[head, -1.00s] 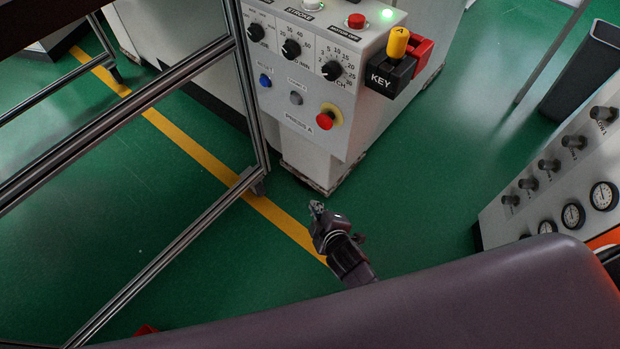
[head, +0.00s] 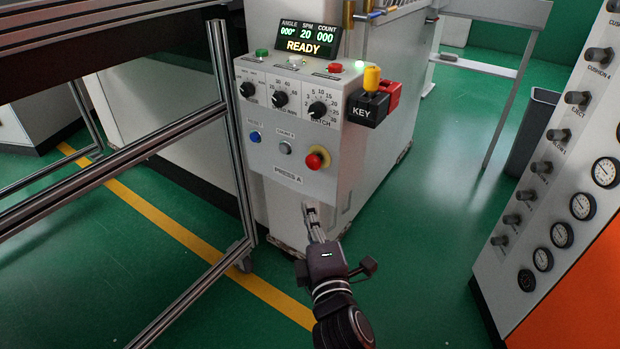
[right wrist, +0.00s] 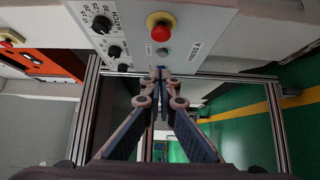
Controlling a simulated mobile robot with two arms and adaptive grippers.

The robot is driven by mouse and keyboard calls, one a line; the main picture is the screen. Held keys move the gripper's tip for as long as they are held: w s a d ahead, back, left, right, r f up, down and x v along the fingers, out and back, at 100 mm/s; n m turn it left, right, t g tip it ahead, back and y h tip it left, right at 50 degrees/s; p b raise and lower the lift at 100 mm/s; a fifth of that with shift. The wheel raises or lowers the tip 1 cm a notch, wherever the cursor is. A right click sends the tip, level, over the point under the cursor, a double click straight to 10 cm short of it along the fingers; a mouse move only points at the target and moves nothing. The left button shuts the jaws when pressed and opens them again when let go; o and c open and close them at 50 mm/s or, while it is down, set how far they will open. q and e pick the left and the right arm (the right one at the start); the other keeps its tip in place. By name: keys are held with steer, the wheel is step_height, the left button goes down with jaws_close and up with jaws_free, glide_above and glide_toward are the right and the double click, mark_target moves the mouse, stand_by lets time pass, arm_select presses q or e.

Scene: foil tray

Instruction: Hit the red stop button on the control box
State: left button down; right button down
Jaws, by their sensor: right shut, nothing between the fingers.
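The control box (head: 300,168) is a white panel on the press, with black dials and a display reading READY. A red mushroom button (head: 315,161) on a yellow collar sits low on its right side. It also shows at the top of the right wrist view (right wrist: 158,32), above the fingertips. Another small red button (head: 334,68) is at the panel's top right. My right gripper (head: 313,213) is shut and empty, just below the panel in the head view. In the right wrist view its fingertips (right wrist: 160,72) meet, apart from the button. My left gripper is not in view.
A black KEY block (head: 368,108) with a yellow knob juts from the box's right side. A metal-framed guard (head: 230,140) stands left of the box. A gauge panel (head: 560,190) stands at the right. Green floor between is clear.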

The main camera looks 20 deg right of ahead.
glide_toward(308, 163)
steer(key=w+a, duration=0.3)
steer(key=w, duration=0.1)
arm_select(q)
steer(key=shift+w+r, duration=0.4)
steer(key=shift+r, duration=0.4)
arm_select(e)
steer(key=d, duration=0.1)
steer(key=w+d, duration=0.2)
steer(key=shift+d+f, duration=0.1)
steer(key=shift+d, duration=0.15)
